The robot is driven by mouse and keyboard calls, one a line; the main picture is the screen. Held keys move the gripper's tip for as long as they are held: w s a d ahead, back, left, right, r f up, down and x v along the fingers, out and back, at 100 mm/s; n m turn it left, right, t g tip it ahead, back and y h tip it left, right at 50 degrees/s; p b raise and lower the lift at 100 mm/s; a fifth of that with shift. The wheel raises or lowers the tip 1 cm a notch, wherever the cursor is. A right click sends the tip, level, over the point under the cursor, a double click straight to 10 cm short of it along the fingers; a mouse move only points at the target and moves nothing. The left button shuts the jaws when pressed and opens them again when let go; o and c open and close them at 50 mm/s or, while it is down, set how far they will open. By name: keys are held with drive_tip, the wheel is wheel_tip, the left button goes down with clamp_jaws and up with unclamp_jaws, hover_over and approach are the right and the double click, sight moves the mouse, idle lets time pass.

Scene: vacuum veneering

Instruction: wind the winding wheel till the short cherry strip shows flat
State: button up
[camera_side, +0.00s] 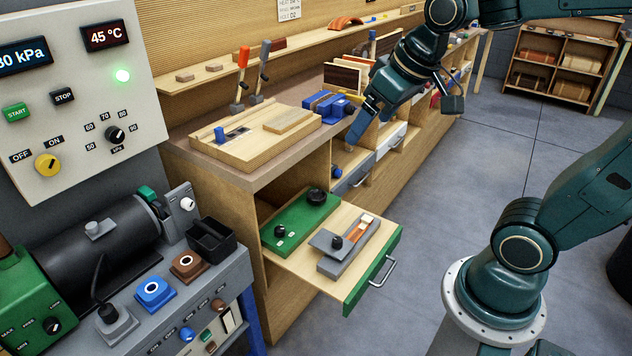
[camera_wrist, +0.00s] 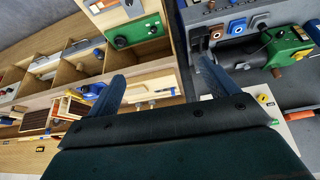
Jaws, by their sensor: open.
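An open drawer (camera_side: 300,273) with a green front holds a green box (camera_side: 299,228) with a black round wheel (camera_side: 317,196) on its far end and a smaller black knob on its near end. This wheel looks like the winding wheel. Beside the box is a grey fixture (camera_side: 335,266) with a black knob and a small orange-brown strip (camera_side: 366,221). I cannot tell whether it is the short cherry strip or lies flat. The green box (camera_wrist: 136,31) also shows in the wrist view. My gripper (camera_side: 361,128) is open and empty above the bench's front edge, apart from drawer and wheel.
A wooden board fixture (camera_side: 245,138) and a blue clamp (camera_side: 325,104) stand on the bench near my gripper. Levers (camera_side: 243,68) rise behind them. The control panel (camera_side: 75,85) and a green-and-black machine (camera_side: 95,250) are at left. The floor right of the drawer is clear.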

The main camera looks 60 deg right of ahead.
drive_tip(key=w+d+f, duration=0.4)
drive_tip(key=w+d, duration=0.1)
drive_tip(key=w, duration=0.6)
drive_tip(key=m+g+h, duration=0.1)
drive_tip(key=m, duration=0.2)
hover_over(317, 194)
drive_tip(key=s+a, duration=0.2)
drive_tip(key=s, duration=0.3)
wheel_tip(317, 194, down, 30)
drive_tip(key=r, duration=0.1)
drive_tip(key=shift+s+f, duration=0.2)
drive_tip(key=shift+f, duration=0.05)
drive_tip(key=shift+f, duration=0.1)
drive_tip(key=shift+x, duration=6.75)
drive_tip(key=shift+d, duration=0.1)
